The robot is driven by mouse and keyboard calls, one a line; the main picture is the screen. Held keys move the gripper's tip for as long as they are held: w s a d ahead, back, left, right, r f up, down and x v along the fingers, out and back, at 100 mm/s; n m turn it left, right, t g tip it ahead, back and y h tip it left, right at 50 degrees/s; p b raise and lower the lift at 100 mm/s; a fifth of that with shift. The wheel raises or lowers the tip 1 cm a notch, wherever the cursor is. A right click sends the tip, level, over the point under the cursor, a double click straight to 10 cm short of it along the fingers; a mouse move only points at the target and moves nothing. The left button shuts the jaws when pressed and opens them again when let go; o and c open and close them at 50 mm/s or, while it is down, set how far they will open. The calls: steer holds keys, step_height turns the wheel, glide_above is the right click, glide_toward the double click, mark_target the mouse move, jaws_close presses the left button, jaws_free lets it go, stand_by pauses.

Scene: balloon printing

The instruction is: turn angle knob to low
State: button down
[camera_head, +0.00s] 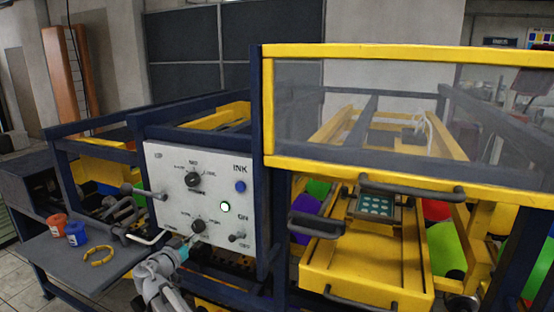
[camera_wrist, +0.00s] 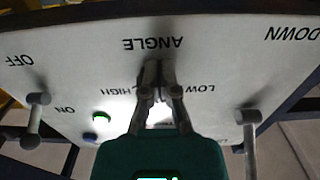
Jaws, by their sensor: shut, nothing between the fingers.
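The angle knob (camera_head: 198,226) is the lower dark knob on the white control panel (camera_head: 163,165), with small markings around it. My gripper (camera_head: 186,243) is just below and left of it in the head view. In the wrist view the panel appears upside down, with the labels ANGLE, HIGH and LOW. There my gripper (camera_wrist: 157,75) is shut, with its fingertips close to the panel between the HIGH and LOW labels, below the word ANGLE. The knob is hidden behind the fingers there, so I cannot tell its pointer direction or whether the fingers touch it.
Another dark knob (camera_head: 193,180) sits above. A lit button (camera_head: 225,206), a blue button (camera_head: 240,186) and an ON/OFF toggle (camera_head: 237,237) are on the right. A lever (camera_head: 145,191) sticks out at the left. A side table (camera_head: 60,262) holds orange and blue cups and a yellow ring.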

steer(key=shift+s+d+r, duration=0.1)
steer(key=shift+s+d, duration=0.25)
steer(key=shift+d, duration=0.5)
stand_by(0.6)
steer(key=shift+d, duration=0.1)
steer(key=shift+s+d+f+b, duration=0.1)
steer(key=shift+f+b, duration=0.2)
steer(key=shift+f, duration=0.1)
steer(key=shift+s, duration=0.1)
steer(key=v, duration=0.5)
steer(key=shift+s+a, duration=0.2)
steer(key=shift+s, duration=0.15)
stand_by(0.3)
steer(key=shift+a, duration=0.1)
steer(key=shift+w+a+r, duration=0.1)
steer(key=shift+a, duration=1.35)
